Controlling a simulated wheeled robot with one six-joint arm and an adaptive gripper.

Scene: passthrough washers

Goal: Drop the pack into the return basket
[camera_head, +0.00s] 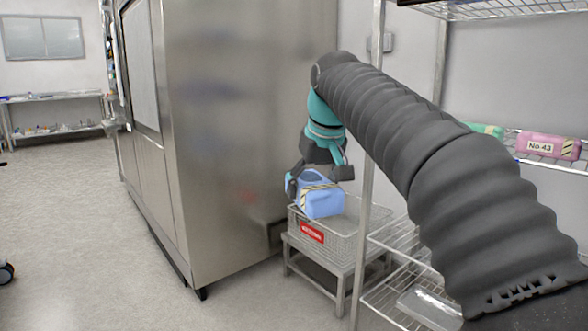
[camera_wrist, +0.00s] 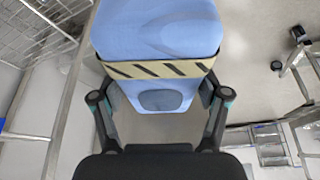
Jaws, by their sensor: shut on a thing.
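A light blue pack (camera_head: 323,201) with a black-and-cream striped band is held in my gripper (camera_head: 318,182). In the wrist view the pack (camera_wrist: 158,28) fills the upper middle, and my gripper (camera_wrist: 160,108) has a finger on each side of it. The return basket (camera_head: 346,228) is a grey wire-mesh basket with a red label on its front. It stands on a small grey stand. In the head view the pack overlaps the basket's left part and rim; it appears to be above it, but the exact gap cannot be told.
A large steel washer (camera_head: 235,150) stands close on the left of the basket. A wire shelf post (camera_head: 369,165) stands in front on the right. A pink pack (camera_head: 548,146) marked No.43 and a green pack (camera_head: 487,130) lie on the right shelf.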

